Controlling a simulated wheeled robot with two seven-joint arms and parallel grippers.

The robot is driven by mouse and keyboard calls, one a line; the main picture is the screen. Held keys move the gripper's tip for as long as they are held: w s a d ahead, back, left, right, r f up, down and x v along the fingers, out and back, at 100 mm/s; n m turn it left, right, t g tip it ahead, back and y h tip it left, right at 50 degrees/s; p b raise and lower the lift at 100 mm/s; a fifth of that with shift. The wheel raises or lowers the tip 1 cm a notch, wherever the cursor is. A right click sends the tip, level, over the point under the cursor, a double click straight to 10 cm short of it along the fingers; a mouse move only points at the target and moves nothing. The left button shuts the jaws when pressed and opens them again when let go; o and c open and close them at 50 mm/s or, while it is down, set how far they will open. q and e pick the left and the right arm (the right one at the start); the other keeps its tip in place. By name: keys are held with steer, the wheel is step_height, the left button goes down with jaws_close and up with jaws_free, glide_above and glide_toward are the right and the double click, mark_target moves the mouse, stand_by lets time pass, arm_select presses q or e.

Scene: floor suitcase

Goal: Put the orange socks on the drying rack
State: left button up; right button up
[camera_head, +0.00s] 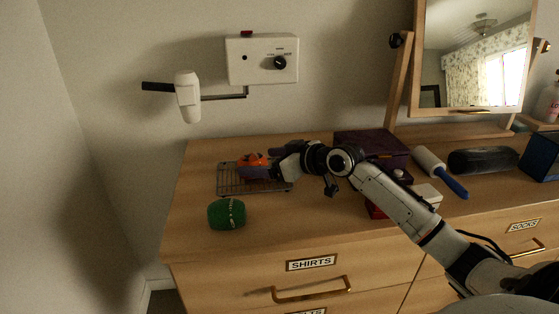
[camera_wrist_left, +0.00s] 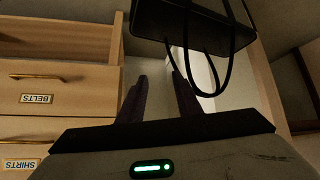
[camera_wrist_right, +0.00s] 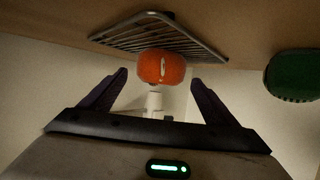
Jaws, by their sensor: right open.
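The orange socks (camera_head: 252,160) are a rolled ball on the wire drying rack (camera_head: 226,187), which sits on the dresser top. In the right wrist view the orange socks (camera_wrist_right: 161,67) rest against the rack (camera_wrist_right: 150,32), between and beyond my fingertips. My right gripper (camera_head: 262,168) is open at the rack, close to the socks; its fingers (camera_wrist_right: 158,82) stand apart on either side of them, with gaps visible. My left gripper (camera_wrist_left: 160,82) shows only in the left wrist view, its fingers apart and empty, beside the dresser drawers.
A green rolled ball (camera_head: 227,213) lies in front of the rack. A dark purple box (camera_head: 370,143), a lint roller (camera_head: 440,171) and a mirror (camera_head: 474,55) are to the right. A black bag (camera_wrist_left: 195,25) is near my left gripper.

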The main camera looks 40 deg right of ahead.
steer(key=v, duration=0.7)
steer(key=shift+s+r, duration=0.2)
steer(key=shift+s, duration=0.1)
